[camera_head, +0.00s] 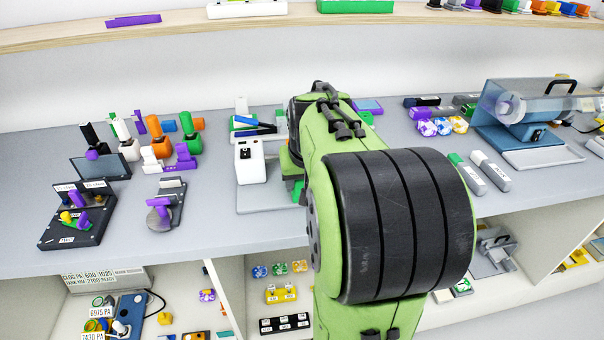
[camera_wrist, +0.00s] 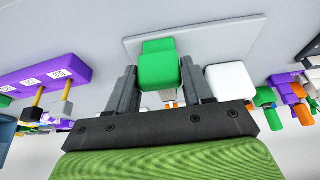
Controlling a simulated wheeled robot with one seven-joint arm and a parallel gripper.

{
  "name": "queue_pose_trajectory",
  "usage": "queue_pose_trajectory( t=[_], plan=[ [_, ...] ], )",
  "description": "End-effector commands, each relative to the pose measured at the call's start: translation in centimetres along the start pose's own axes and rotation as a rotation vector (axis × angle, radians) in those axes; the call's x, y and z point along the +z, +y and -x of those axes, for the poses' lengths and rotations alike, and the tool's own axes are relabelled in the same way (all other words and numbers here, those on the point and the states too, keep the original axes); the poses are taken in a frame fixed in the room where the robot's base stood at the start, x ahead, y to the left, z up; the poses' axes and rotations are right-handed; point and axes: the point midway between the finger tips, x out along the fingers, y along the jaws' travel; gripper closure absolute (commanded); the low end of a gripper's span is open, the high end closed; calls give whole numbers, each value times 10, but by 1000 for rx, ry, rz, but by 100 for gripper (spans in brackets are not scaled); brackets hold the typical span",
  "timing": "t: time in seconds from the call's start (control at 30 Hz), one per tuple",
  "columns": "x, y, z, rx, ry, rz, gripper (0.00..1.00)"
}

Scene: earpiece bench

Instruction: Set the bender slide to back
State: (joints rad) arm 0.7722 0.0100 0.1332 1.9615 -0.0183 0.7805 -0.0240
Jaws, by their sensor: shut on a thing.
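The bender appears to be the device on the grey base plate (camera_head: 262,197), with a white block (camera_head: 250,160) on its left part. In the wrist view the same plate (camera_wrist: 225,36) shows behind my fingers, with a white block (camera_wrist: 229,82) just right of them. A green block (camera_wrist: 158,66), which looks like the slide's handle, sits between the fingers of my gripper (camera_wrist: 160,76). My gripper is shut on it. In the head view my arm covers the gripper and the right part of the plate. The slide's track and its front and back ends cannot be made out.
A black tray (camera_head: 78,233) and a grey stand with a purple part (camera_head: 160,214) are on the left. Orange, white and purple pieces stand behind them. A blue machine (camera_head: 530,125) and grey blocks (camera_head: 490,170) are on the right.

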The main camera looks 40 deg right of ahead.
Motion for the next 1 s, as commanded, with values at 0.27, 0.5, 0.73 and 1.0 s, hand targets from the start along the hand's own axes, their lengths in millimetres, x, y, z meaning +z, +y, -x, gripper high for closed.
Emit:
queue_pose_trajectory(
  t=[0.27,0.5,0.73,1.0],
  plan=[
    [1,0,2,-1,2,-1,100],
    [1,0,1,-1,2,-1,28],
    [0,0,6,0,3,0,28],
    [-2,0,72,0,9,1,28]
  ],
)
